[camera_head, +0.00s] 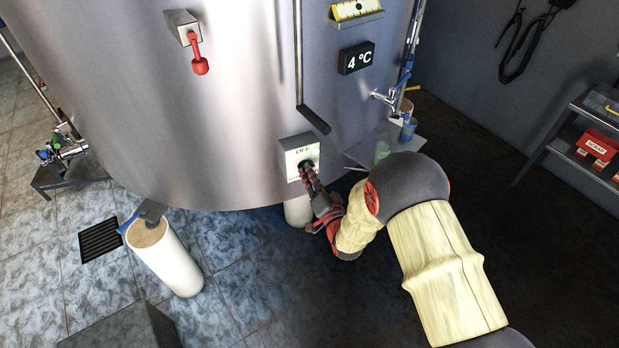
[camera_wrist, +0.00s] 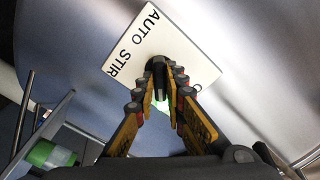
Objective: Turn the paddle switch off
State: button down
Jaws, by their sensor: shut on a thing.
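The paddle switch is a dark paddle (camera_wrist: 158,72) on a pale switch plate (camera_head: 300,154) on the front of the steel tank (camera_head: 235,95). In the wrist view the plate reads "AUTO STIR" and looks tilted. My gripper (camera_head: 308,172) reaches the plate from the lower right. In the wrist view its fingers (camera_wrist: 160,90) are on both sides of the paddle, shut on it. The paddle's exact setting cannot be told.
A red-handled lever (camera_head: 199,62) is higher on the tank at left. A dark handle (camera_head: 313,119) hangs just above the plate. A small tap (camera_head: 384,97) and a shelf with cups are at right. A white post (camera_head: 164,258) stands at lower left.

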jog(key=shift+f+n+b, duration=0.15)
jog(key=shift+n+b, duration=2.3)
jog(key=shift+n, duration=2.25)
jog(key=c, duration=1.9)
grip_release()
jog(key=shift+o, duration=0.3)
jog(key=shift+a, duration=0.1)
jog(key=v, duration=1.2)
